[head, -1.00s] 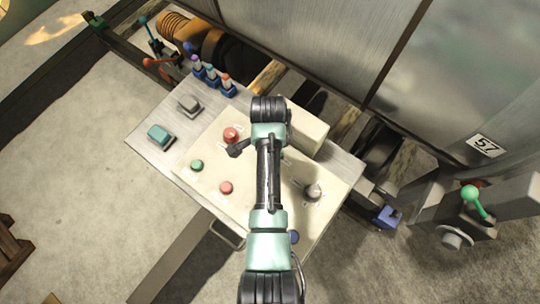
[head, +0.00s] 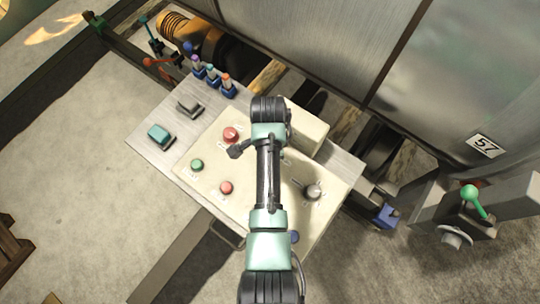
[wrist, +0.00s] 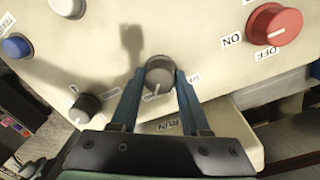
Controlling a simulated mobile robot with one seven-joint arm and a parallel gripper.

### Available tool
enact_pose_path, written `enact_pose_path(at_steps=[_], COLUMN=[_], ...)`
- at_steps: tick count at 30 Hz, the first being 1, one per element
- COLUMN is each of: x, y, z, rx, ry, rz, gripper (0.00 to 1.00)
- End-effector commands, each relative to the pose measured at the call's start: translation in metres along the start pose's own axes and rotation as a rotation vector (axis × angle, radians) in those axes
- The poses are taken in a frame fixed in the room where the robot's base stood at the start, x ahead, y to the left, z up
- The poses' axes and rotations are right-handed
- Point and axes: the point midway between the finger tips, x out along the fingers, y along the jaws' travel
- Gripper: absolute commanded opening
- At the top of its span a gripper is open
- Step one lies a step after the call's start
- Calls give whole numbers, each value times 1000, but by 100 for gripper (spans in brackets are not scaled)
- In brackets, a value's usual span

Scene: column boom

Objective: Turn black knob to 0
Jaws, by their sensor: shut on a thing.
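My gripper (wrist: 158,82) has two blue fingers closed on the sides of a round, dark grey-black knob (wrist: 158,76) on the cream panel. The knob has a pale pointer mark on the side facing my wrist, in the lower part of the wrist view. Small labels sit around it; one reads RUN, and the others are too small or partly covered to read. Another black knob (wrist: 85,107) with a white pointer mark stands apart to the left. In the head view my arm hides the gripped knob and my fingertips.
A large red knob (wrist: 272,24) with ON and OFF labels is at the right. A white knob (wrist: 68,6) and blue button (wrist: 16,46) are at upper left. The head view shows the panel's green button (head: 197,165), red button (head: 226,187) and grey knob (head: 314,191).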

Motion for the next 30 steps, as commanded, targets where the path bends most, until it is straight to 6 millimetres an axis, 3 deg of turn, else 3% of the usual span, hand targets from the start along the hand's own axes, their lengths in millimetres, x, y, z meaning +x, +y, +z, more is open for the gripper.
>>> enact_pose_path(at_steps=[30], x=[-1], y=[0], z=[0], rx=[-688], ry=[26], rz=[1], gripper=[0])
